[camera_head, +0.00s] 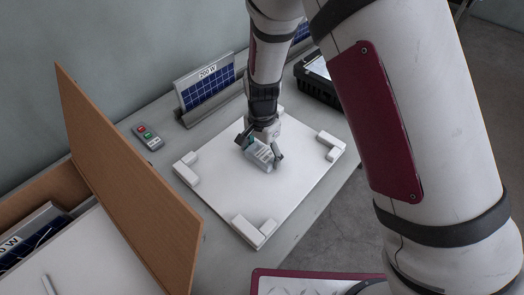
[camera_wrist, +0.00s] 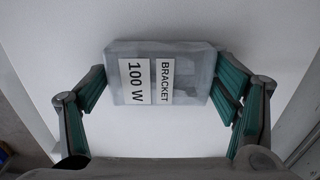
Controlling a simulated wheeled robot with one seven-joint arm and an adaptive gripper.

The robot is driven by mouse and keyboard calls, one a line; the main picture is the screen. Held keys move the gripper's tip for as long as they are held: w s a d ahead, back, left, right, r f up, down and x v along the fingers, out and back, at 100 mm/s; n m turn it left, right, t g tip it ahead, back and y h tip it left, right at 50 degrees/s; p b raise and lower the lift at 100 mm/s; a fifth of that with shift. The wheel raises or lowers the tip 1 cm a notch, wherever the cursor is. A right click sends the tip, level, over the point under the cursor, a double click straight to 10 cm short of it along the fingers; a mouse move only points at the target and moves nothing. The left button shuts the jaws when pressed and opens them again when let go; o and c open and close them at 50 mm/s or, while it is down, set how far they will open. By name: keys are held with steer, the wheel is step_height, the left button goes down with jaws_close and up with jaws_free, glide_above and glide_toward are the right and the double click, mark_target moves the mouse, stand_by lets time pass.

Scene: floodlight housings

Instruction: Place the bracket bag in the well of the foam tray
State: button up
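The bracket bag (camera_wrist: 185,62) is a pale, translucent bag with white labels reading "BRACKET" and "100 W"; in the head view it (camera_head: 260,154) is over the middle of a white board with raised corner blocks. This board (camera_head: 226,190) appears to be the foam tray; no separate well shows clearly. My gripper (camera_head: 261,148) points down with its fingers on both sides of the bag. In the wrist view my gripper (camera_wrist: 163,85) has its green pads against the bag's two ends. I cannot tell whether the bag's underside touches the board.
An open cardboard box (camera_head: 130,185) with its flap raised stands at the left, holding a panel. A grey remote (camera_head: 148,137) lies on the table. A small solar panel marked "200 W" (camera_head: 207,84) stands behind. A black crate (camera_head: 318,85) is at the back right.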

mark_target(262, 153)
steer(key=shift+o, duration=1.1)
step_height(262, 153, up, 12)
steer(key=p, duration=0.1)
steer(key=shift+r, duration=0.2)
